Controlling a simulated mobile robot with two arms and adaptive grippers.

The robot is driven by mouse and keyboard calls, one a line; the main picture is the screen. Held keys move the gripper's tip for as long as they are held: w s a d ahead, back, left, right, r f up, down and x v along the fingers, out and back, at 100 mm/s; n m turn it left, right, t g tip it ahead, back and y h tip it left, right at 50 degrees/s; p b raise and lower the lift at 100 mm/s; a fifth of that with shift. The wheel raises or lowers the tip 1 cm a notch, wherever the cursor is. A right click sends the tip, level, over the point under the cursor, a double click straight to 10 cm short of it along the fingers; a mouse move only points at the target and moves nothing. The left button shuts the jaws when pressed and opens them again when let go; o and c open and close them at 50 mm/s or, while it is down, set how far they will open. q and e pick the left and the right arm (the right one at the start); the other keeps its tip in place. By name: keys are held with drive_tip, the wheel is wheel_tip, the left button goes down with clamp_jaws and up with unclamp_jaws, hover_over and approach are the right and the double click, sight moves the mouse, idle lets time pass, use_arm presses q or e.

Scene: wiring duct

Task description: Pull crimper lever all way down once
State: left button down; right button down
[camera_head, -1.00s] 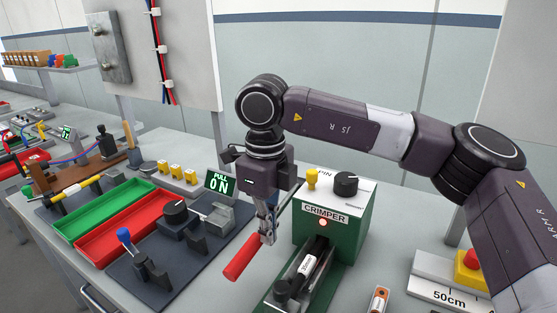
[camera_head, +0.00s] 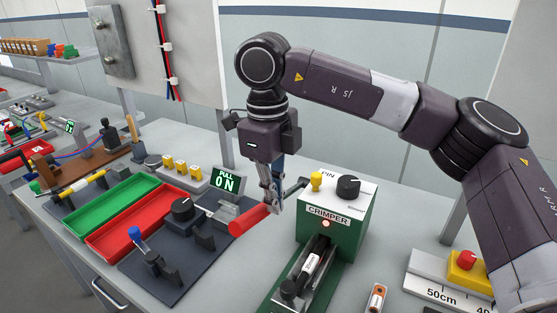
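The green crimper (camera_head: 345,225) stands on the bench at right of centre, with a lit red lamp under its label. Its lever has a red handle (camera_head: 249,220) that sticks out to the left and slants slightly down toward the front. My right gripper (camera_head: 274,207) points down, its fingertips at the inner end of the red handle, left of the crimper. The fingers look close together, but I cannot tell whether they are shut on the lever. A dark cable piece with a white label (camera_head: 311,266) lies in the crimper's front channel. My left gripper is not in view.
A red tray (camera_head: 130,222) and a green tray (camera_head: 103,203) lie to the left. A 50cm gauge with a red button (camera_head: 467,260) is at right.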

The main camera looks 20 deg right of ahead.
wheel_tip(320, 180, up, 18)
drive_tip(key=a+p, duration=0.2)
drive_tip(key=p, duration=1)
drive_tip(key=shift+w+a+f, duration=0.25)
drive_tip(key=shift+w+a, duration=0.15)
drive_tip(key=shift+w, duration=0.05)
drive_tip(key=shift+f, duration=0.1)
